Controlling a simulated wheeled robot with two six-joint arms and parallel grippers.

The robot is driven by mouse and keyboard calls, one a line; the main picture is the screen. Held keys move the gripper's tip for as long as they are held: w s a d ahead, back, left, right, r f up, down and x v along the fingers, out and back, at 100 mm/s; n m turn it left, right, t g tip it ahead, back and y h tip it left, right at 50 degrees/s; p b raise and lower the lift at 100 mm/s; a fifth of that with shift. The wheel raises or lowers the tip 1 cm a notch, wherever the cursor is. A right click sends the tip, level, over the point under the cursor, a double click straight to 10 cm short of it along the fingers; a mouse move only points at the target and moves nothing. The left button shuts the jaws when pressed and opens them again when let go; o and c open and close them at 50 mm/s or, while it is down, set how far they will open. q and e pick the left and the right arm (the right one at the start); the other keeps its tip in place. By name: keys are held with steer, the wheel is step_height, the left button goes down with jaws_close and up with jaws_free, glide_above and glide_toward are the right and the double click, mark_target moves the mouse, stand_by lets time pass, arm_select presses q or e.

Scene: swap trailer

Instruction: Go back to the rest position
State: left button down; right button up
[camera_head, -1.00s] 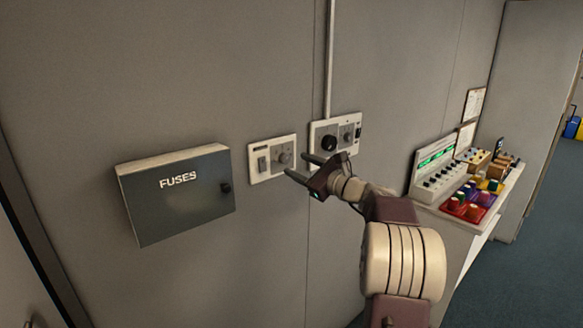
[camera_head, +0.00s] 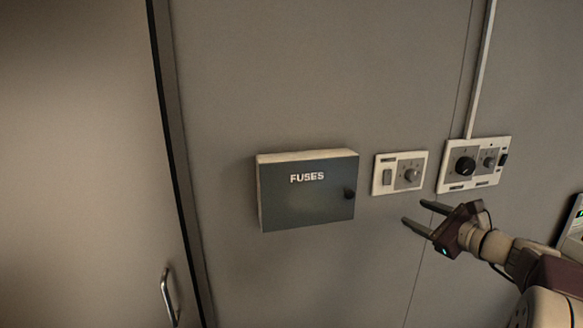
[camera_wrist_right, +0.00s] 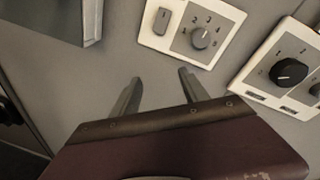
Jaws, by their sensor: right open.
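My right gripper (camera_head: 420,216) reaches in from the right in the head view. Its two fingers are apart with nothing between them. It is below the small switch plate and to the lower right of the fuse box. In the right wrist view the open fingers (camera_wrist_right: 160,88) point at the bare wall below the small switch plate (camera_wrist_right: 191,29). My left gripper is not in view.
The grey fuse box (camera_head: 306,191), marked FUSES, is shut on the wall. A switch plate (camera_head: 399,173) and a wider knob panel (camera_head: 474,165) are to its right. A door handle (camera_head: 169,298) is at the lower left. Part of a device (camera_head: 573,229) shows at the right edge.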

steer(key=s+a+f+n+g, duration=0.4)
steer(key=a+f, duration=0.3)
steer(key=f, duration=0.2)
steer(key=s+a+f+n+g, duration=0.3)
steer(key=a+f+n+g, duration=0.15)
steer(key=a+f, duration=0.4)
steer(key=s+a+f+n+g+h, duration=0.1)
steer(key=s+f+n+g+h, duration=0.1)
steer(key=s+f+n, duration=0.4)
steer(key=s+a+f+n+g+h, duration=0.2)
steer(key=s+f+n, duration=0.5)
steer(key=s+n, duration=0.4)
steer(key=shift+s+a+f+n+g, duration=0.2)
steer(key=shift+s+n+g, duration=0.2)
steer(key=shift+g, duration=0.45)
